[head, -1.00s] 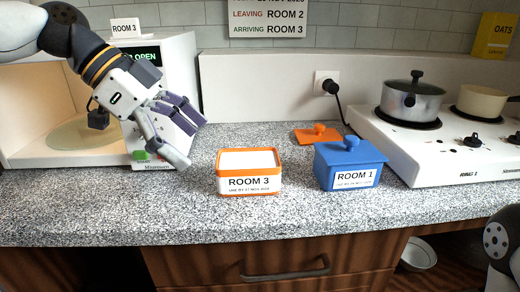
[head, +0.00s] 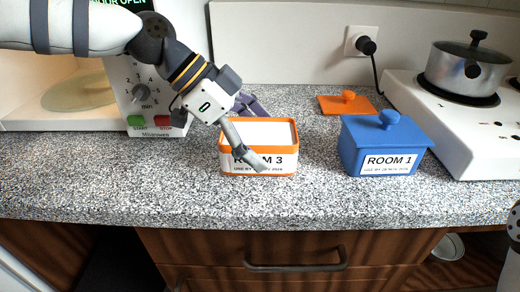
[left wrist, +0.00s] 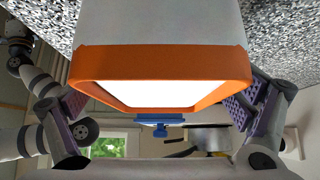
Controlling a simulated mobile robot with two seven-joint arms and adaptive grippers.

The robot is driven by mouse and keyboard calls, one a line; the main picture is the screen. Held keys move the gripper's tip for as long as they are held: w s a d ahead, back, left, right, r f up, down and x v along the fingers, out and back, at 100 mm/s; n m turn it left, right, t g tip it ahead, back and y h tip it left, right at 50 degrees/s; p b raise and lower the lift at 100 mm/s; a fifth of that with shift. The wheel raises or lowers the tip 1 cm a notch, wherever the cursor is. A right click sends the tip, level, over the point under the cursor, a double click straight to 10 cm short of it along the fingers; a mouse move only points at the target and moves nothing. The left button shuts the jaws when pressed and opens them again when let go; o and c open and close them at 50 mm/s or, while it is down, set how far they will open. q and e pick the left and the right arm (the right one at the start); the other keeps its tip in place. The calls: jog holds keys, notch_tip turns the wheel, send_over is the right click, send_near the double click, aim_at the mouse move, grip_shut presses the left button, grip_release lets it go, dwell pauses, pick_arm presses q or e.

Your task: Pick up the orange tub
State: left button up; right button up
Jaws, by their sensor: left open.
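The orange tub (head: 286,170) is a white box with an orange rim, a white open-looking top and a "ROOM 3" label, upright on the speckled counter. My left gripper (head: 252,134) is open at its left end, with a grey finger across the front label and a purple finger behind the rim. In the left wrist view the tub's orange rim (left wrist: 160,62) fills the middle, between the spread fingers of the left gripper (left wrist: 165,108). I cannot tell whether the fingers touch it. My right gripper is out of view.
A blue lidded tub (head: 385,146) marked "ROOM 1" stands to the right. An orange lid (head: 346,103) lies behind it on the counter. A hob with a pot (head: 466,70) is at the right, an open microwave (head: 147,95) at the left. The counter's front strip is clear.

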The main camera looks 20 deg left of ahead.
pick_arm(q)
jog(key=shift+r, duration=0.1)
jog(key=c, duration=1.5)
jog(key=shift+c, duration=0.2)
jog(key=shift+r, duration=1.15)
jog(key=s+r+p, duration=0.2)
jog(key=s+r, duration=0.8)
jog(key=s, duration=0.4)
jog(key=shift+a+r, duration=0.35)
jog(key=shift+a, duration=0.05)
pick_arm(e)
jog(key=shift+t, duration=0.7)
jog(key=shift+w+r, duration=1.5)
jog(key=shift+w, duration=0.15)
